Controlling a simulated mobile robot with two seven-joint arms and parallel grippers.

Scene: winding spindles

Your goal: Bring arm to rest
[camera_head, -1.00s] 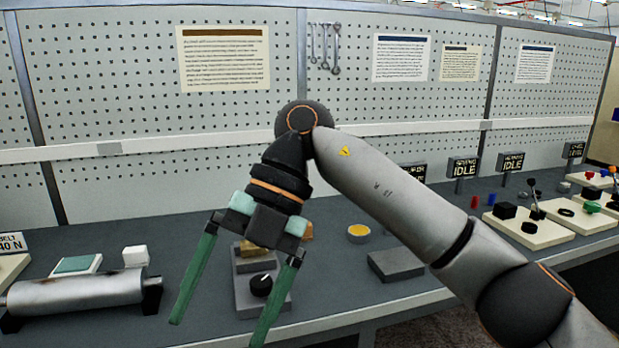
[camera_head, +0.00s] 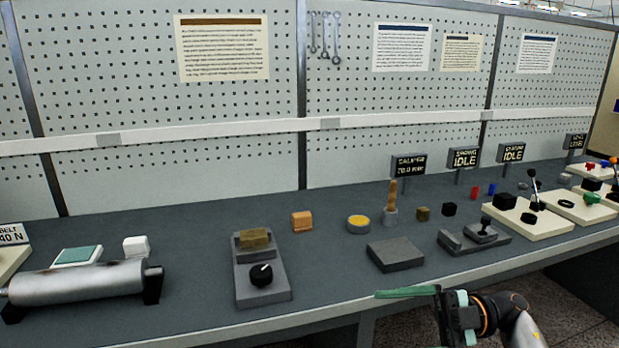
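My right gripper (camera_head: 408,292) is at the bottom of the head view, right of centre, by the front edge of the workbench (camera_head: 200,322). Its arm comes in from the lower right, and the gripper points left. One green finger shows, set out at the upper end of the palm; the other finger is out of sight below the picture. The gripper looks open, and I see nothing held by the visible finger. My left gripper and arm are not in view.
A metal roller (camera_head: 75,285) lies at the left. A grey block with a black knob (camera_head: 262,275), an orange block (camera_head: 302,221), a yellow-topped tin (camera_head: 358,223) and a flat grey block (camera_head: 395,254) stand on the bench. Joystick panels (camera_head: 530,221) stand at the right.

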